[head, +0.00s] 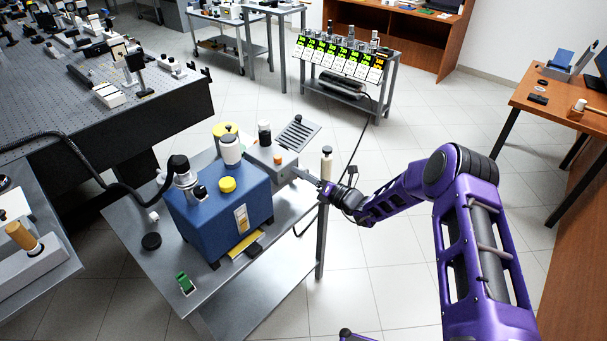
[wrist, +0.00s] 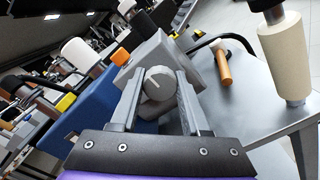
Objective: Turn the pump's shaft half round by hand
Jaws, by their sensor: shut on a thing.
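The pump is a blue box (head: 212,212) on a grey bench. A grey motor housing (head: 262,152) adjoins its far right side. In the wrist view the blue body (wrist: 85,108) is at left and the grey housing (wrist: 150,55) ahead. The shaft end (wrist: 160,86) is a round grey knob with a pale line across its face, tilted slightly from upright in the picture. My gripper (head: 310,180) reaches in from the right. In the wrist view my gripper (wrist: 158,90) has one finger on each side of the knob, shut on it.
A cream bottle with a dark top (head: 326,163) stands close to my gripper, at right in the wrist view (wrist: 285,62). A tan handle (wrist: 223,66) lies nearby. A black hose (head: 105,185) runs to the pump's left.

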